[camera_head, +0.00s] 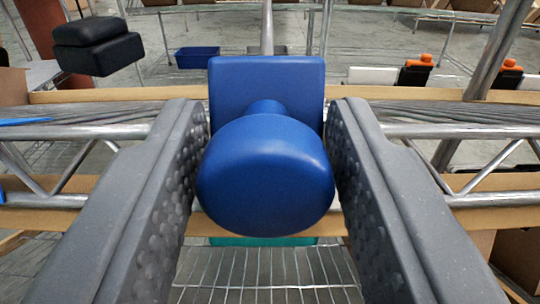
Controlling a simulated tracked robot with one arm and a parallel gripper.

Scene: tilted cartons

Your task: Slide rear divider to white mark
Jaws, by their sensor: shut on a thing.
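A blue handle with a rounded knob (265,175) and a square plate (267,80) behind it fills the middle of the view. My gripper (267,115) is shut on this handle, with one dark, dimpled finger on each side of it. A metal truss of rods (450,130) runs across the view on both sides behind the fingers. The handle hides its middle. I cannot tell for certain which part is the rear divider. I cannot make out a clear white mark.
Tan carton edges (110,95) run across behind and below the truss. A wire grid (265,275) and a teal thing (263,241) lie below. Further back are a black box (95,45), a blue bin (196,57) and orange-topped items (416,70).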

